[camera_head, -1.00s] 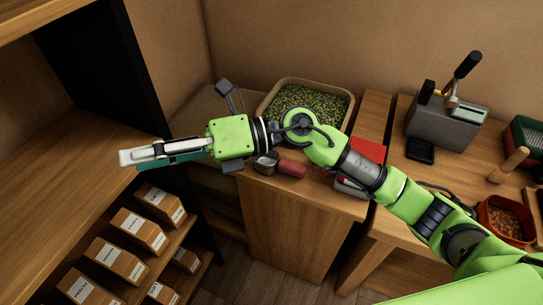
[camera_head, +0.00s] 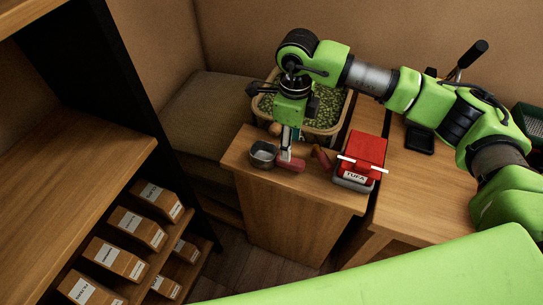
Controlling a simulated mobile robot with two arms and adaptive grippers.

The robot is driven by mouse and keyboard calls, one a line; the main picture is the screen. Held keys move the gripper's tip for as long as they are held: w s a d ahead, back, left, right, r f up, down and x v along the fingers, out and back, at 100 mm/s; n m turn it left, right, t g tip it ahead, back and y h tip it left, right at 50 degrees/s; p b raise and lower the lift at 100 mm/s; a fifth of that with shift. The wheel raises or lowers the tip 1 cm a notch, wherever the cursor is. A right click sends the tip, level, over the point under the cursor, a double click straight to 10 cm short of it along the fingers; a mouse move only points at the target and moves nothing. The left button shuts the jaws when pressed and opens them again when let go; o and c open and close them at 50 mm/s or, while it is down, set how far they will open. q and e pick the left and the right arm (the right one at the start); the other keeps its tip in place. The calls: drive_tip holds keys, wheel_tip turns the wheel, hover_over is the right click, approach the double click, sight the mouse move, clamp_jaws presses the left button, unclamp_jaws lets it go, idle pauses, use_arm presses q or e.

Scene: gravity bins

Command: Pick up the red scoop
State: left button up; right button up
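The red scoop has a grey metal cup (camera_head: 262,153) and a red handle (camera_head: 294,166). It lies on the wooden cabinet top, with the cup to the left and the handle to the right. My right gripper (camera_head: 286,157) points down at the scoop, with its fingertips at the handle near the cup. The fingers partly cover the handle. I cannot tell whether they are shut on it or only beside it. My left gripper is not in view.
A bin of green granules (camera_head: 334,112) stands behind. A shelf with several labelled boxes (camera_head: 126,223) is at left.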

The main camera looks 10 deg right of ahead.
sight(278, 160)
wheel_tip(278, 160, down, 2)
drive_tip(key=shift+f+p, duration=0.55)
wheel_tip(278, 160, down, 4)
drive_tip(key=shift+r+p, duration=0.15)
drive_tip(key=shift+p, duration=0.7)
drive_tip(key=shift+f, duration=0.4)
drive_tip(key=shift+w, duration=0.1)
clamp_jaws()
